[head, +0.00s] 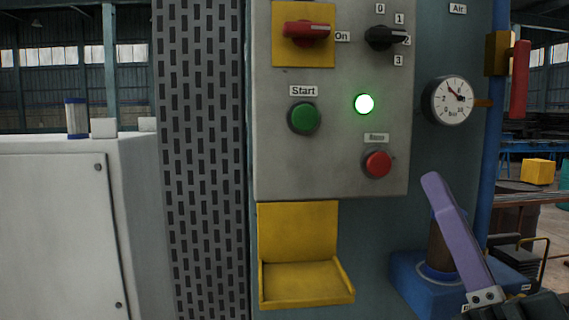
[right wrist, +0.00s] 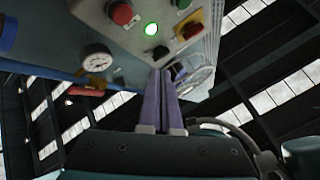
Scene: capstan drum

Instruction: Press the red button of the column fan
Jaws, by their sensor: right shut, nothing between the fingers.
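The red button (head: 377,163) sits low on the right of a grey control panel (head: 335,95), under a small label I cannot read for sure. It also shows at the top of the right wrist view (right wrist: 121,13). My right gripper (head: 433,182) has purple fingers, shut and empty, pointing up and tilted left. Its tips are below and to the right of the red button in the head view, apart from it. The fingers also show shut together in the right wrist view (right wrist: 163,76). My left gripper is not in view.
A green Start button (head: 304,118), lit green lamp (head: 364,104), red switch (head: 306,30) and black knob (head: 385,38) share the panel. A gauge (head: 452,101) and red lever (head: 519,80) are right; a yellow tray (head: 306,280) is below. A blue base (head: 408,272) stands behind my gripper.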

